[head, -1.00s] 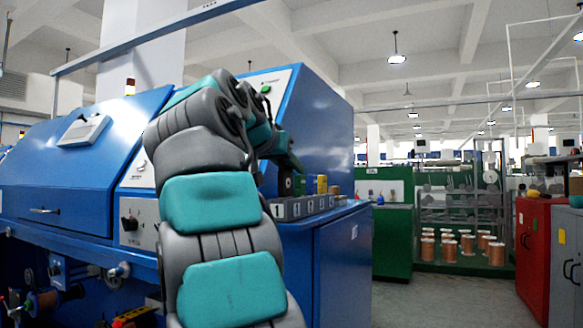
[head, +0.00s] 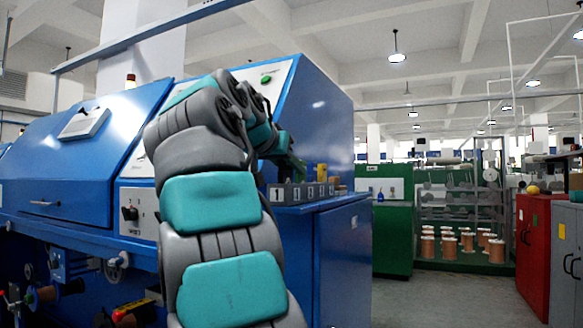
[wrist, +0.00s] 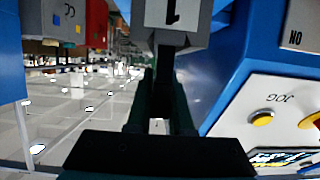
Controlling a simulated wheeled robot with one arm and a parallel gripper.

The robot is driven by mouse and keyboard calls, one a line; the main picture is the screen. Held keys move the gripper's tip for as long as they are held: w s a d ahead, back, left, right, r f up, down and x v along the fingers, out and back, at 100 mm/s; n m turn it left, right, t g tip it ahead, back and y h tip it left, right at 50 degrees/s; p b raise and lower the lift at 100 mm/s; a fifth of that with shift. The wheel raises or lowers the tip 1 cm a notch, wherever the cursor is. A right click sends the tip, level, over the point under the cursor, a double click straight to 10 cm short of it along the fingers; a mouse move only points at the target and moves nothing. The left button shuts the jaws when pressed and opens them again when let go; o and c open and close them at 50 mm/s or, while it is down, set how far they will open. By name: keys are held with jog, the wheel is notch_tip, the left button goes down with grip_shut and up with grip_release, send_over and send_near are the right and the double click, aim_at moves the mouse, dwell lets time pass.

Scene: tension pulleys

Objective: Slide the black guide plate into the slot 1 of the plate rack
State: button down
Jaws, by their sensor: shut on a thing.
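The grey plate rack (head: 303,193) stands on the blue machine's ledge, with a row of numbered labels and label 1 at its left end. In the wrist view, the rack's label 1 face (wrist: 172,14) is at the top centre, upside down. My gripper (wrist: 162,85) has dark green fingers shut on the black guide plate (wrist: 164,92), a narrow dark strip running toward the label 1 face. The strip's far end meets that face's edge; I cannot tell whether it is inside the slot. In the head view my gripper (head: 290,168) is just above the rack's left end, and the plate is hard to make out.
The blue machine (head: 325,120) rises behind the rack. A green cabinet (head: 393,238) and copper spools (head: 466,241) are farther right, with a red cabinet (head: 533,250) at the far right. The floor (head: 450,300) between is open.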

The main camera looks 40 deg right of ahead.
aim_at(282, 161)
jog(key=shift+f, duration=0.15)
jog(key=shift+f+b, duration=0.35)
jog(key=shift+b, duration=0.05)
jog(key=c, duration=0.7)
grip_release()
jog(key=shift+r, duration=0.1)
jog(key=shift+c, duration=0.2)
jog(key=p+v, duration=0.1)
jog(key=v, duration=0.7)
jog(key=shift+d, duration=0.1)
